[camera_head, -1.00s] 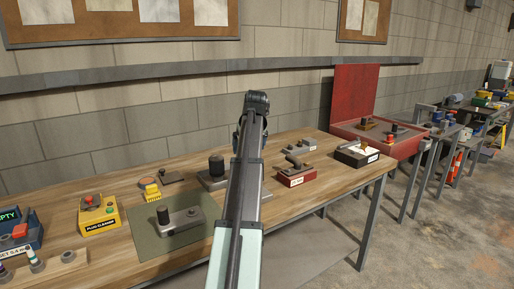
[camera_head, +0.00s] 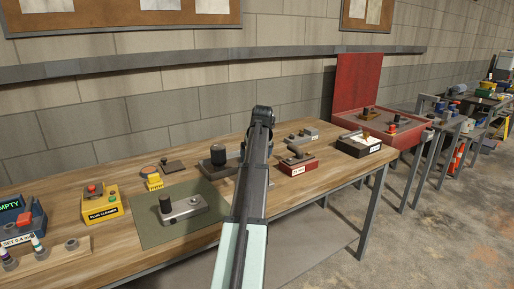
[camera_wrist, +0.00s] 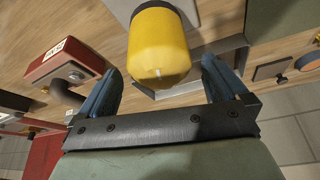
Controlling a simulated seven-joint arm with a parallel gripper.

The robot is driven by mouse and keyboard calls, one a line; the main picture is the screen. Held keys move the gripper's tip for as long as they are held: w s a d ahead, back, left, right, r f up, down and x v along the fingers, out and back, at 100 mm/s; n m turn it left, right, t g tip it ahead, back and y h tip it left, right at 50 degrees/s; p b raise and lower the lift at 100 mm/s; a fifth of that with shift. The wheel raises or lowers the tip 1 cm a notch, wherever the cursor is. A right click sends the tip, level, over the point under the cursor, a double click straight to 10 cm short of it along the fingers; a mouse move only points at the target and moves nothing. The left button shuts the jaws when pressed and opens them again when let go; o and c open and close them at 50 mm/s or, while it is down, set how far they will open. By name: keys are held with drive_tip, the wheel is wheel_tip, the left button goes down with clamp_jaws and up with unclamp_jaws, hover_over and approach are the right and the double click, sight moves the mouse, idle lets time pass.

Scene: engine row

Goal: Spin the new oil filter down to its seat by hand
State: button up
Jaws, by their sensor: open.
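In the wrist view a yellow cylinder with a rounded end (camera_wrist: 158,42), which I take for the oil filter, has a black band at its far end. My gripper (camera_wrist: 160,72) is open, with its blue fingers spread to either side of the rounded end and a gap showing on each side. A grey angled bracket (camera_wrist: 228,48) lies beyond it; whether the filter is on its seat cannot be told. In the head view my arm hides the yellow filter and my fingers. A dark cylinder (camera_head: 218,154) on a grey base stands just left of my arm.
A green mat (camera_head: 150,233) carries a grey block (camera_head: 185,209) with another dark cylinder. A red block (camera_head: 298,165) and an open black box (camera_head: 358,146) stand right of my arm. The yellow plug cleaner (camera_head: 100,204) is at left. Bare wood shows along the front edge.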

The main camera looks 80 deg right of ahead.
drive_tip(key=shift+x, duration=1.65)
drive_tip(key=shift+c, duration=0.5)
drive_tip(key=c, duration=1.2)
drive_tip(key=m+g, duration=0.1)
drive_tip(key=m, duration=0.3)
drive_tip(key=shift+s+f+g, duration=0.1)
drive_tip(key=shift+g, duration=0.2)
drive_tip(key=m+g, duration=0.1)
drive_tip(key=m, duration=0.3)
drive_tip(key=shift+s+a+m+g, duration=0.1)
drive_tip(key=shift+s+m+g, duration=0.05)
drive_tip(key=shift+m+g, duration=0.2)
drive_tip(key=m+g, duration=0.1)
drive_tip(key=m, duration=0.3)
drive_tip(key=shift+s+f+m+g, duration=0.1)
drive_tip(key=shift+m+g, duration=0.25)
drive_tip(key=m, duration=0.2)
drive_tip(key=m+g+y, duration=0.1)
drive_tip(key=shift+s+a+m+y, duration=0.1)
drive_tip(key=shift+m+y, duration=0.2)
drive_tip(key=shift+m, duration=0.1)
